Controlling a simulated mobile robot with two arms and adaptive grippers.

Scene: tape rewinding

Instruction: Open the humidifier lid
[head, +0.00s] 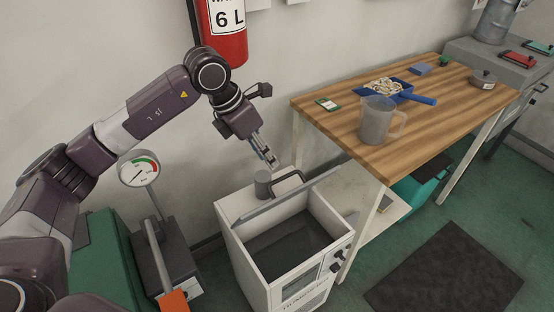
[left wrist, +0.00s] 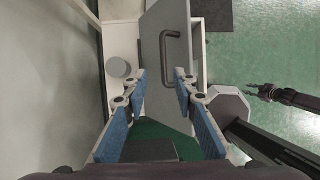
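The humidifier (head: 239,254) is a white open-topped box with a dark interior on the floor in the head view. Its grey lid (head: 320,183) is raised at the back and seen nearly edge-on, with a dark bar handle (head: 288,181) on its rear side. In the left wrist view the lid (left wrist: 158,70) and handle (left wrist: 172,47) lie ahead of the fingers. My left gripper (head: 268,155) is open and empty, above and behind the lid, apart from the handle. Its blue-padded fingers (left wrist: 160,86) are spread.
A grey cylindrical knob (head: 262,184) stands on the humidifier's rear ledge. A wooden table (head: 420,125) with a jug (head: 377,120) and blue dustpan (head: 390,88) stands at right. A gauge (head: 139,170) and green case (head: 108,250) are at left. A fire extinguisher (head: 226,45) hangs behind.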

